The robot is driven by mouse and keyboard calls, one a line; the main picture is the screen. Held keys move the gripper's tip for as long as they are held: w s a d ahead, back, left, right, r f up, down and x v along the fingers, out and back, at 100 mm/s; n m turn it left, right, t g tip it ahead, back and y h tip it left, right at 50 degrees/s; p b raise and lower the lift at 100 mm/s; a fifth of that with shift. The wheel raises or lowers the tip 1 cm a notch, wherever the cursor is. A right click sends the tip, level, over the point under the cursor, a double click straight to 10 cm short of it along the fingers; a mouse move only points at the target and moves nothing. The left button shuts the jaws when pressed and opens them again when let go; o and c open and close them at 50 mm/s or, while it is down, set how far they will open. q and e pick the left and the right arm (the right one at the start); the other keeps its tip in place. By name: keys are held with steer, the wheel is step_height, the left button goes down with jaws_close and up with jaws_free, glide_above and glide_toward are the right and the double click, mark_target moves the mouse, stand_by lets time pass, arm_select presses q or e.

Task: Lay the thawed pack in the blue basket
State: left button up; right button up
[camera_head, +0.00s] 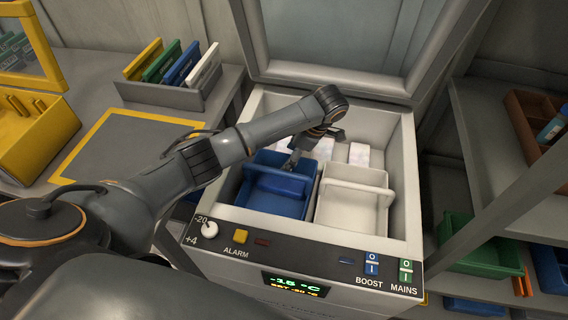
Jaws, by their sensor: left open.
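An open chest freezer (411,165) holds a blue basket (277,201) at the left and a white basket (350,211) at the right. Two pale packs show behind the baskets. One pack (359,154) lies behind the white basket; the other pack (322,148) is partly hidden by my left gripper. I cannot tell which pack is thawed. My left gripper (314,150) is open and empty, over the back of the blue basket beside the left pack. I cannot tell if it touches anything. My right gripper is out of view.
The raised lid (330,84) stands behind the freezer. The front panel (300,256) carries a knob, switches and a temperature display. A grey bench with a rack of coloured plates (172,92) and a yellow bin (30,135) is at left. Shelves with a green bin (480,247) are at right.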

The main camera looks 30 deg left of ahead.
arm_select(q)
steer(key=p+v, duration=0.2)
steer(key=v, duration=0.5)
steer(key=shift+p, duration=0.4)
